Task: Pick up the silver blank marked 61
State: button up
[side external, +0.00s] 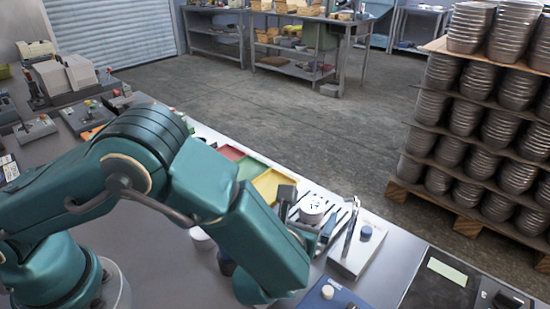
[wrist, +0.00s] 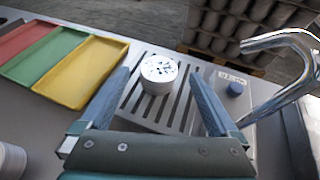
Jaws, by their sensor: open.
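A pale round blank (wrist: 159,72) with dark marks on its top stands upright on a slotted grey plate (wrist: 143,110) in the wrist view. It also shows in the side view (side external: 312,206). The marks are too small to read, so I cannot confirm 61. My gripper (wrist: 159,76) is open, with one blue finger to the left and one to the right of the blank in the wrist view. Neither finger visibly touches it. I cannot tell whether the fingertips are level with it. A second pale ribbed cylinder (wrist: 10,160) is partly visible at the lower left.
Red (wrist: 25,38), green (wrist: 45,55) and yellow (wrist: 82,72) trays lie left of the plate. A bent metal tap (wrist: 290,45) and a blue knob (wrist: 236,88) stand to the right. Stacked pans (side external: 485,120) sit on a pallet beyond the table.

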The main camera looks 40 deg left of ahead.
aim_at(311, 207)
jog(key=shift+x, duration=1.85)
jog(key=c, duration=1.5)
grip_shut()
jog(key=shift+r, duration=0.15)
